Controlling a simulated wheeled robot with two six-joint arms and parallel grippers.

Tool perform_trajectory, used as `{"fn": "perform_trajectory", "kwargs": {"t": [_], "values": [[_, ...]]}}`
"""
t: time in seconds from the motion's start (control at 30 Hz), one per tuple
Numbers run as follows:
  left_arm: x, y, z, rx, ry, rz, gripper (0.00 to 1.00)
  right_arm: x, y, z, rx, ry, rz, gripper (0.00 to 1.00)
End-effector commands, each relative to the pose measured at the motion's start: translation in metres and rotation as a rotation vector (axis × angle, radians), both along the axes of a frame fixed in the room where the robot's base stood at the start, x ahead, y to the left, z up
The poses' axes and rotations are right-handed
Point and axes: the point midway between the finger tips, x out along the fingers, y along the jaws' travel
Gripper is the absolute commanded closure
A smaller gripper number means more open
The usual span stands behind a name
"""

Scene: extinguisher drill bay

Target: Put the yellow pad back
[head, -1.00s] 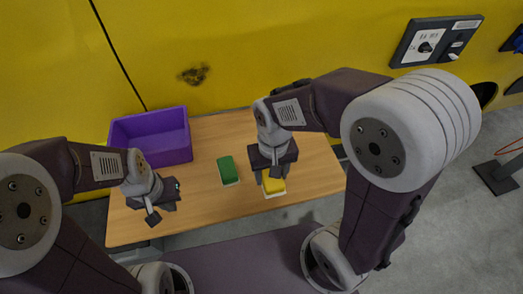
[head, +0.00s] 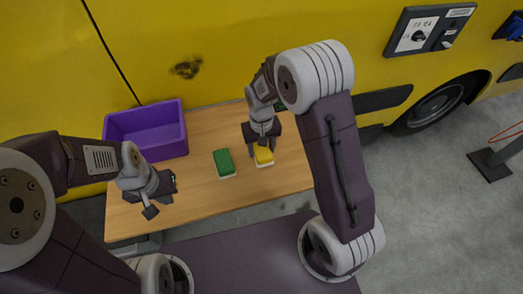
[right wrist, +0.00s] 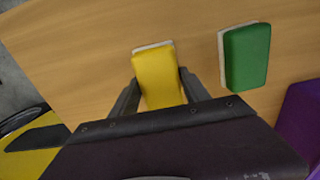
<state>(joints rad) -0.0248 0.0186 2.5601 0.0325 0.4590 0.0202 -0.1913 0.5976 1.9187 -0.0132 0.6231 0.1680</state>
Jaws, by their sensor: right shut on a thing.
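The yellow pad (head: 263,155), with a pale underside, is at the right of the wooden table in the head view. My right gripper (head: 264,149) is over it, shut on it. In the right wrist view the yellow pad (right wrist: 158,76) sits between the two fingers (right wrist: 158,92), its far end sticking out beyond them. I cannot tell whether it touches the table or is slightly raised. My left gripper (head: 152,207) hangs over the table's left part, away from the pad; its finger gap is unclear.
A green pad (head: 224,162) lies left of the yellow one and also shows in the right wrist view (right wrist: 247,56). An open purple bin (head: 147,132) stands at the table's back left. The wooden table (head: 205,204) is bare in front. A yellow vehicle side (head: 230,50) rises behind.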

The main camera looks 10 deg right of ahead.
Motion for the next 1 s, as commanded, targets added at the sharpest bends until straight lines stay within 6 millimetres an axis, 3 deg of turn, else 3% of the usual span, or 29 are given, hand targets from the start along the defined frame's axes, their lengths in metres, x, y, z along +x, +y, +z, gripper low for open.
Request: {"fn": "perform_trajectory", "kwargs": {"t": [0.1, 0.17, 0.37, 0.4, 0.47, 0.5, 0.83, 1.0], "values": [[0.0, 0.0, 0.0, 0.0, 0.0, 0.0, 1.0, 0.0, 0.0, -0.016, 0.0, 0.002, 0.0, 0.78], [0.0, 0.0, 0.0, 0.0, 0.0, 0.0, 1.0, 0.0, 0.0, -0.018, 0.0, 0.0, 0.0, 0.83], [0.0, 0.0, -0.001, 0.0, 0.0, 0.0, 1.0, 0.0, 0.0, -0.018, 0.0, -0.001, 0.0, 0.84], [0.0, 0.0, -0.001, 0.0, 0.0, 0.0, 1.0, 0.0, 0.0, -0.018, 0.0, -0.001, 0.0, 0.43], [0.0, 0.0, -0.001, 0.0, 0.0, 0.0, 1.0, 0.0, 0.0, -0.018, 0.0, -0.001, 0.0, 0.27], [0.0, 0.0, -0.001, 0.0, 0.0, 0.0, 1.0, 0.0, 0.0, -0.018, 0.0, -0.001, 0.0, 0.24], [0.0, 0.0, 0.0, 0.0, 0.0, 0.0, 1.0, 0.0, 0.0, -0.012, 0.0, -0.002, 0.0, 0.24], [0.0, 0.0, 0.004, 0.0, 0.0, 0.0, 1.0, 0.001, 0.001, 0.025, 0.001, -0.007, 0.0, 0.24]]}}
